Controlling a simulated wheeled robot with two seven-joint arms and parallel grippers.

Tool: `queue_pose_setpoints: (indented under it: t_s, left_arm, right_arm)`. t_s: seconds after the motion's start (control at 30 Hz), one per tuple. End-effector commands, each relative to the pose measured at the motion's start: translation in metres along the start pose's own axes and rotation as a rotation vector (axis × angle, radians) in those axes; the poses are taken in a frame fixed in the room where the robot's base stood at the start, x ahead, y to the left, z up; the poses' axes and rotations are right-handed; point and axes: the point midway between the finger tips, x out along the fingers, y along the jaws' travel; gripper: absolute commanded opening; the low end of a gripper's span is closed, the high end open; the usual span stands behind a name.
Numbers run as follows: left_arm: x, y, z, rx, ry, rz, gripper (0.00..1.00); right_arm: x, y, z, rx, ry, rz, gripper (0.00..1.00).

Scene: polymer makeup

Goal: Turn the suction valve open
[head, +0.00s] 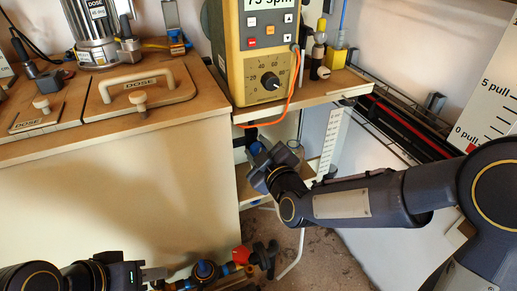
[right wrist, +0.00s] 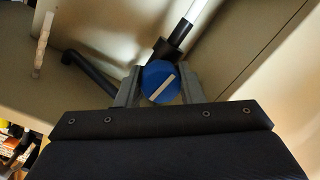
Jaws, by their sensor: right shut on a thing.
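The suction valve's round blue knob (right wrist: 160,82) with a white bar shows in the right wrist view. The white bar is tilted, running from lower left to upper right. My right gripper (right wrist: 157,86) is shut on the knob, one finger on each side. In the head view my right gripper (head: 262,158) is below the shelf edge, beside the cabinet, and a bit of blue (head: 256,148) shows at its fingers. The gripper hides most of the valve there. My left gripper (head: 155,274) is low at the lower left; its jaw opening is not clear.
A pump controller (head: 265,50) with a dial stands on the shelf above my right gripper, an orange cable (head: 290,95) hanging from it. Pipes with a red valve handle (head: 243,256) and a blue part (head: 205,270) lie near my left gripper. A wooden-topped cabinet (head: 110,190) stands left.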

Motion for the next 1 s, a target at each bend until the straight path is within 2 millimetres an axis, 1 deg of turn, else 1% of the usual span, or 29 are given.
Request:
queue_pose_setpoints:
  t_s: [0.23,0.27,0.4,0.43,0.67,0.77,0.87,1.0]
  left_arm:
    - [0.0,0.0,0.0,0.0,0.0,0.0,0.36]
    - [0.0,0.0,0.0,0.0,0.0,0.0,0.36]
    - [0.0,0.0,0.0,0.0,0.0,0.0,0.36]
    - [0.0,0.0,0.0,0.0,0.0,0.0,0.36]
    - [0.0,0.0,0.0,0.0,0.0,0.0,0.36]
    - [-0.002,0.001,-0.001,0.0,0.0,0.0,0.36]
    - [-0.005,0.002,-0.002,0.0,0.0,0.0,0.36]
    - [-0.01,0.004,-0.005,0.0,0.0,0.0,0.36]
  right_arm:
    - [0.0,-0.002,0.002,0.0,-0.003,-0.005,0.12]
    - [0.0,-0.002,0.002,0.0,-0.003,-0.005,0.36]
    - [0.0,-0.002,0.001,0.001,-0.002,-0.004,0.54]
    - [0.0,-0.002,0.001,0.001,-0.002,-0.004,0.56]
    - [0.0,-0.001,0.001,0.001,-0.001,-0.002,0.56]
    - [-0.005,0.0,-0.001,0.001,0.0,-0.001,0.56]
    - [-0.018,0.001,-0.001,0.001,-0.001,-0.003,0.56]
    - [-0.044,0.001,-0.002,0.001,-0.001,-0.003,0.56]
